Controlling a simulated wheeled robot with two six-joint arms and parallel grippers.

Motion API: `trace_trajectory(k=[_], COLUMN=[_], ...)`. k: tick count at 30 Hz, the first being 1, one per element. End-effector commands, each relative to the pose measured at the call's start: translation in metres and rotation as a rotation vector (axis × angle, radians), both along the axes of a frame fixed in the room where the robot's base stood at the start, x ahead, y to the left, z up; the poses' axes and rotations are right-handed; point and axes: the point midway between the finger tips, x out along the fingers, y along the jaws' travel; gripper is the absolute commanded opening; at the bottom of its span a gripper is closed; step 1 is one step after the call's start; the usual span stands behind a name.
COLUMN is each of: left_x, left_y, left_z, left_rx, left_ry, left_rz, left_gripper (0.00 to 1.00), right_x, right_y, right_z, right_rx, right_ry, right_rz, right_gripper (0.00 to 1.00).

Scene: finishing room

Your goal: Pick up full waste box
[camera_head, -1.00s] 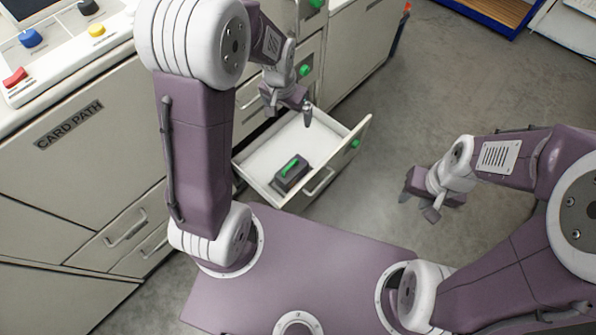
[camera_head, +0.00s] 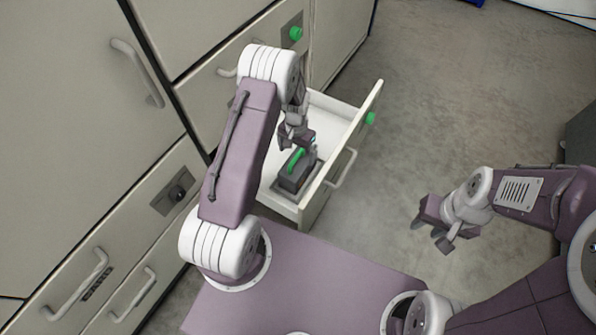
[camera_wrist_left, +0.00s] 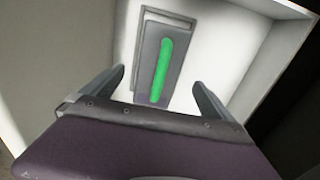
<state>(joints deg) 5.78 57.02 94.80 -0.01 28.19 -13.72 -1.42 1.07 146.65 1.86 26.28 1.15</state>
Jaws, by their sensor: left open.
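The waste box (camera_head: 294,176) is a dark grey box with a green handle on top. It sits in the open white drawer (camera_head: 336,107), near the drawer's front end. My left gripper (camera_head: 298,147) is open and hangs inside the drawer area, just above the box. In the left wrist view the box (camera_wrist_left: 147,58) with its green handle shows between the two spread fingers (camera_wrist_left: 157,77), which seem apart from it. The box's contents are hidden. My right gripper (camera_head: 431,233) is open and empty over the floor at the right.
The drawer's front panel (camera_head: 346,146) with its handle and a green knob stands out over the floor. Cream cabinets (camera_head: 80,130) with bar handles fill the left side.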

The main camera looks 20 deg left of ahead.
Motion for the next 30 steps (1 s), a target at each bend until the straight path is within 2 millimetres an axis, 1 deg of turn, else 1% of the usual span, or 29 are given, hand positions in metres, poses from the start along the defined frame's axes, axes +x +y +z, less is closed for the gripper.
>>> trace_trajectory(k=[1, 3, 8, 11, 15, 17, 19, 24, 26, 27, 29, 30], left_x=[-0.001, 0.0, 0.001, 0.002, 0.005, 0.005, 0.005, 0.005, 0.005, 0.005, 0.005, 0.005], left_y=[0.0, 0.0, 0.0, -0.001, -0.003, -0.002, -0.002, -0.002, -0.002, -0.002, -0.002, -0.002], left_z=[-0.016, -0.028, -0.029, -0.043, -0.071, -0.079, -0.082, -0.078, -0.078, -0.078, -0.078, -0.078], left_rx=[-0.001, 0.0, 0.0, 0.0, 0.0, 0.0, 0.0, 0.0, 0.0, 0.0, 0.0, 0.0], left_ry=[0.002, 0.002, -0.001, 0.0, 0.001, 0.001, 0.0, -0.001, 0.0, 0.0, 0.0, 0.0], left_rz=[0.0, 0.0, 0.0, -0.001, -0.001, -0.001, -0.001, -0.001, -0.001, -0.001, -0.001, 0.0], left_gripper=[0.98, 0.98, 0.98, 0.98, 0.98, 0.98, 0.98, 0.98, 0.81, 0.7, 0.54, 0.43], right_x=[0.0, 0.0, 0.0, 0.0, 0.0, 0.0, 0.0, 0.0, 0.0, 0.0, 0.0, 0.0], right_y=[0.0, 0.0, 0.0, 0.0, 0.0, 0.0, 0.0, 0.0, 0.0, 0.0, 0.0, 0.0], right_z=[-0.013, -0.021, -0.021, -0.034, -0.059, -0.064, -0.064, -0.061, -0.061, -0.061, -0.061, -0.061], right_rx=[0.0, 0.0, 0.0, 0.0, 0.0, 0.0, 0.0, 0.0, 0.0, 0.0, 0.0, 0.0], right_ry=[0.0, 0.001, 0.001, 0.001, 0.001, 0.001, 0.001, 0.001, 0.001, 0.001, 0.001, 0.001], right_rz=[0.0, 0.0, 0.0, 0.0, 0.0, 0.0, 0.0, 0.0, 0.0, 0.0, 0.0, 0.0], right_gripper=[0.36, 0.36, 0.36, 0.36, 0.36, 0.36, 0.36, 0.36, 0.36, 0.36, 0.36, 0.36])
